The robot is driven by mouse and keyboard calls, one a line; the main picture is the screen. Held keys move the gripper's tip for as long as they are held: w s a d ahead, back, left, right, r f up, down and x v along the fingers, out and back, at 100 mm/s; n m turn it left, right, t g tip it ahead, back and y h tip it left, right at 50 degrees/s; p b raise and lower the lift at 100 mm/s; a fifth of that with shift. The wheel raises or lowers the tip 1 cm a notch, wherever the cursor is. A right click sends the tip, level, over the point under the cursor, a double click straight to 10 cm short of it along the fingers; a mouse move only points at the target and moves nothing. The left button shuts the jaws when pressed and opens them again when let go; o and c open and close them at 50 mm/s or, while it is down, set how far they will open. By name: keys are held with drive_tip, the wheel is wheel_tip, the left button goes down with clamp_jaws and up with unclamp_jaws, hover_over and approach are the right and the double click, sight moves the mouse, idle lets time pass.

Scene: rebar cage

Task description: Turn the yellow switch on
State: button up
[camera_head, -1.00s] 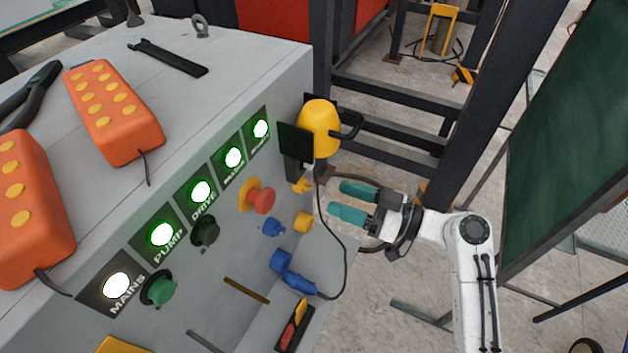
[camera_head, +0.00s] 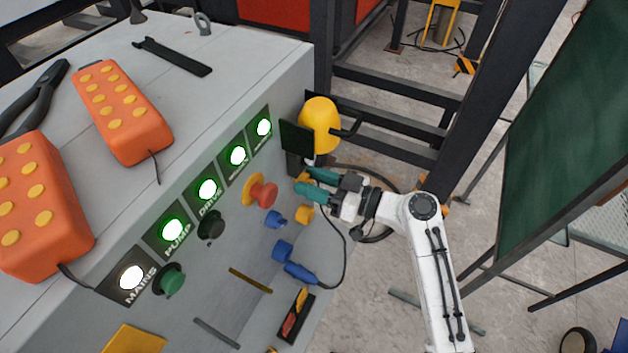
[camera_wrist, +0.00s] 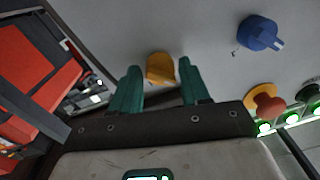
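In the wrist view a yellow knob (camera_wrist: 160,68) shows just ahead of and between my two teal fingertips. I cannot tell whether they touch it. My gripper (camera_head: 308,183) is open, its fingers pointing at the panel; it also shows in the wrist view (camera_wrist: 160,75). I cannot read the switch's turned position.
A blue plug (camera_head: 300,272) with a black cable hangs below. A yellow helmet (camera_head: 319,122) hangs just above my fingers.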

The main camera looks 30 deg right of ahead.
drive_tip(key=c, duration=0.7)
drive_tip(key=shift+m, duration=0.3)
drive_tip(key=m+b, duration=0.1)
drive_tip(key=m, duration=0.2)
drive_tip(key=shift+m, duration=0.4)
drive_tip(key=m, duration=0.4)
drive_tip(key=shift+m+p, duration=0.3)
drive_tip(key=m+p, duration=0.2)
drive_tip(key=m, duration=0.3)
drive_tip(key=shift+m+t, duration=0.4)
drive_tip(key=shift+f+m+p, duration=0.2)
drive_tip(key=shift+m+p, duration=0.6)
drive_tip(key=shift+m, duration=1.1)
drive_tip(key=shift+s, duration=0.1)
